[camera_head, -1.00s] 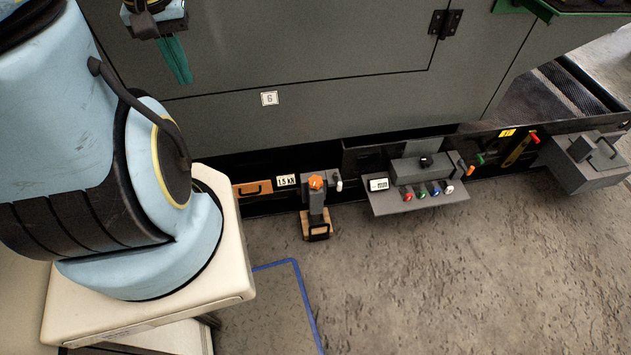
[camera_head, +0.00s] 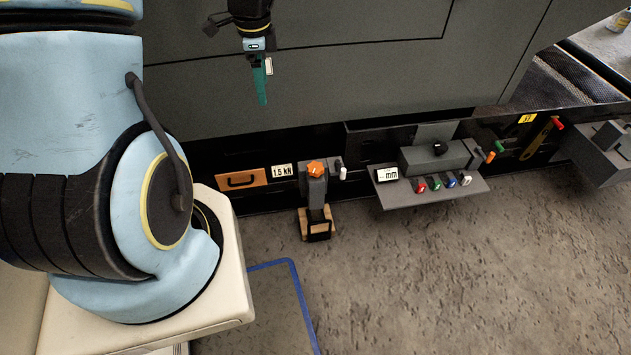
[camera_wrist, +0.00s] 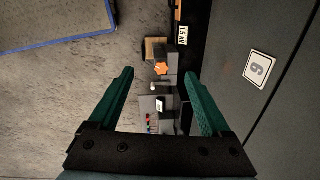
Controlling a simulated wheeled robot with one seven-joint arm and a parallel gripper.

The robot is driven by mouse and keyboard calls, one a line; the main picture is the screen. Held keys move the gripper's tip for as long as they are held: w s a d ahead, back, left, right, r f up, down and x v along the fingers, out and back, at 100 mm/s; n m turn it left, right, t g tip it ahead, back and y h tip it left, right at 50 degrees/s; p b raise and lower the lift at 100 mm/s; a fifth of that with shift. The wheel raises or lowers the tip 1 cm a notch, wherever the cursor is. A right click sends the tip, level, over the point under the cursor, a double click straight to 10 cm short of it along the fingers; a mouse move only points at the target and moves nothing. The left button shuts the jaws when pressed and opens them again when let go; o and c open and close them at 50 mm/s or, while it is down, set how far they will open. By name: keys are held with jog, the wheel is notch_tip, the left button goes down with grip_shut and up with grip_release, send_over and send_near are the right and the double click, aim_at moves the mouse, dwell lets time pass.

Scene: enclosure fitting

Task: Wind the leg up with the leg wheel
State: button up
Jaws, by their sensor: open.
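The leg wheel is an orange lobed knob (camera_head: 316,169) on top of a grey leg (camera_head: 316,190) at the foot of the cabinet. The leg's lower end meets a wooden block with a black frame (camera_head: 318,226) on the floor. My gripper (camera_head: 262,100) hangs in front of the cabinet, above and to the left of the wheel, apart from it. In the wrist view, my gripper (camera_wrist: 160,78) has its two green fingers spread and nothing between them. The orange wheel (camera_wrist: 161,68) shows beyond the fingertips there.
Open floor lies in front.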

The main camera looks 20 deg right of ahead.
aim_at(315, 167)
jog(key=shift+o, duration=0.9)
jog(key=d+f+m+b, duration=0.5)
jog(key=d+f+m, duration=0.1)
jog(key=f, duration=0.5)
jog(key=d+f+m+b, duration=0.4)
jog(key=d+f+m, duration=0.2)
jog(key=f, duration=0.5)
jog(key=shift+w+d+m+g+b, duration=0.3)
jog(key=shift+w+d+m+b, duration=0.1)
jog(key=shift+m, duration=0.2)
notch_tip(315, 167, down, 10)
jog(key=shift+f+b, duration=0.2)
jog(key=shift+b, duration=1.05)
jog(key=shift+a, duration=0.1)
jog(key=c, duration=1.4)
